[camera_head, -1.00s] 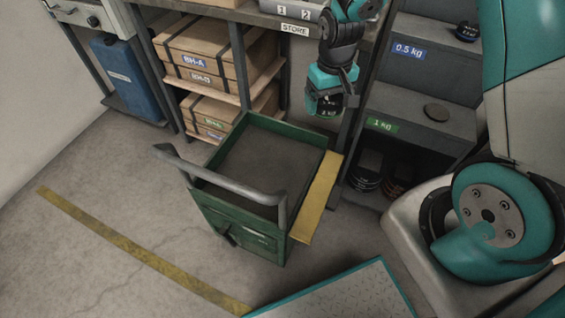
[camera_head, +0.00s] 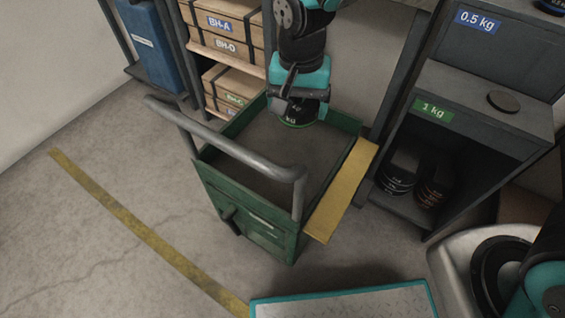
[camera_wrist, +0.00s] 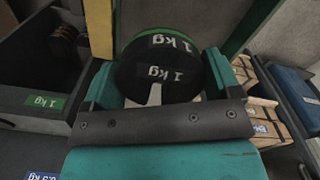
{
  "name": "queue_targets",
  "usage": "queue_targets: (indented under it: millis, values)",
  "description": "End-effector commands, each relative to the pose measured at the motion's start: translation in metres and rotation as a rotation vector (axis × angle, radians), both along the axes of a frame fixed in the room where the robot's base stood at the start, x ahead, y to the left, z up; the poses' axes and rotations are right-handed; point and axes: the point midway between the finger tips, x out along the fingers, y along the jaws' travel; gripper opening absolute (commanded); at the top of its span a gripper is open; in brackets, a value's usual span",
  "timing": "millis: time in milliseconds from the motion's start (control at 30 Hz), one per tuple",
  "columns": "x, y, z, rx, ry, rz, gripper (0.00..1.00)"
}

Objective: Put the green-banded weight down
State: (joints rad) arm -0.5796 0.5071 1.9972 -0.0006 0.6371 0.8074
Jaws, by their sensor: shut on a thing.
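The green-banded weight (camera_head: 299,114) is black with a green ring near its bottom edge. In the wrist view the weight (camera_wrist: 160,66) shows "1 kg" on its top and side. My gripper (camera_head: 298,100) is shut on it, one jaw on each side. The weight is over the far part of the green cart (camera_head: 249,235), inside its rim as seen from the head. I cannot tell whether it touches the cart's floor. The cart's dark bed (camera_head: 265,160) is otherwise bare.
The cart has a grey push handle (camera_head: 225,140) at its near left and a yellow strip (camera_head: 342,190) along its right side. A grey step shelf (camera_head: 480,125) with a green "1 kg" label stands right, with dark weights (camera_head: 400,172) below. Wooden crates (camera_head: 228,40) stand behind.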

Motion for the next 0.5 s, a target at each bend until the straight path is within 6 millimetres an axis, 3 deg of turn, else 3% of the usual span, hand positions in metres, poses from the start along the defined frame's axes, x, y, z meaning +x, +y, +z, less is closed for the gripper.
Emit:
queue_targets:
  millis: [100, 267, 500]
  values:
    - [-0.011, 0.024, -0.007, 0.002, -0.004, -0.021, 0.23]
    - [-0.018, 0.035, -0.015, 0.000, -0.001, -0.038, 0.23]
    - [-0.018, 0.035, -0.067, -0.002, 0.001, -0.041, 0.23]
